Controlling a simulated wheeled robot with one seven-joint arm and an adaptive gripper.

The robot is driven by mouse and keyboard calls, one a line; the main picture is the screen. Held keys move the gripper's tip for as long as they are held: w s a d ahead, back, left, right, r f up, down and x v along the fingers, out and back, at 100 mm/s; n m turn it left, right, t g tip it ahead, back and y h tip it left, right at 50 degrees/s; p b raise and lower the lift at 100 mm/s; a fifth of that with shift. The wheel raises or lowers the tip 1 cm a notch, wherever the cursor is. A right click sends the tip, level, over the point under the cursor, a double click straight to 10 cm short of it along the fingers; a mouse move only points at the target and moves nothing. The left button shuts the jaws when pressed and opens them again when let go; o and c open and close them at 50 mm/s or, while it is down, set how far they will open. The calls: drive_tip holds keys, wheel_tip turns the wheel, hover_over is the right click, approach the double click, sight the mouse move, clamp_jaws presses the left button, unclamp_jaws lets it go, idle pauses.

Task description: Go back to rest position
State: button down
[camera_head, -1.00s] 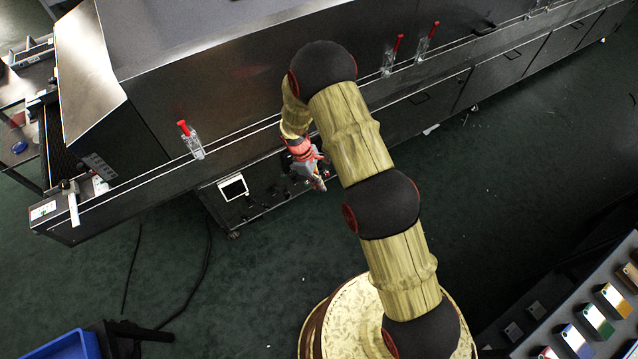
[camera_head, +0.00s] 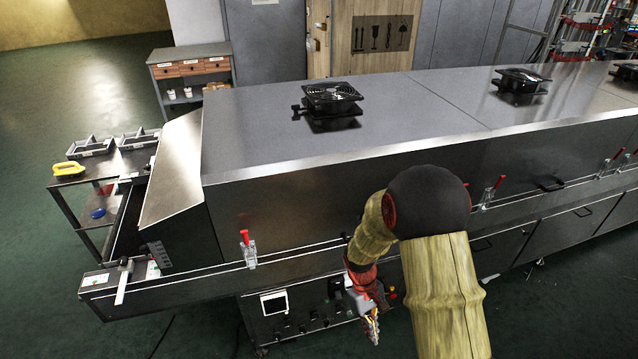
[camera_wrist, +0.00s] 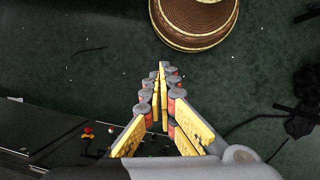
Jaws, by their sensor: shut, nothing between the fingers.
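My gripper (camera_head: 371,328) hangs at the end of my bent arm, in front of the control panel of the tunnel dryer (camera_head: 300,130). It points downward and appears clear of the panel. In the wrist view my gripper (camera_wrist: 160,75) shows its yellow-padded fingers closed together at the tips, with nothing between them. Beyond the tips lie the dark green floor and my own round base.
The control panel has a small screen (camera_head: 274,302) and knobs. Toggle clamps with red handles, such as one clamp (camera_head: 248,250), stand along the dryer's front ledge. A side table (camera_head: 62,180) with trays stands at left. Open floor (camera_head: 50,290) lies at lower left.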

drive_tip(key=s+d+r+m+t, duration=0.1)
drive_tip(key=s+r, duration=0.4)
drive_tip(key=r, duration=0.7)
drive_tip(key=s+d+r+m+t+y, duration=0.1)
drive_tip(key=s+r+m+t, duration=0.2)
drive_tip(key=r, duration=1)
drive_tip(key=s+d+r+m+t+y, duration=0.1)
drive_tip(key=s+r+m+t, duration=0.1)
drive_tip(key=s+r+t, duration=0.3)
drive_tip(key=v, duration=0.9)
drive_tip(key=shift+s+d, duration=0.25)
drive_tip(key=shift+d, duration=0.05)
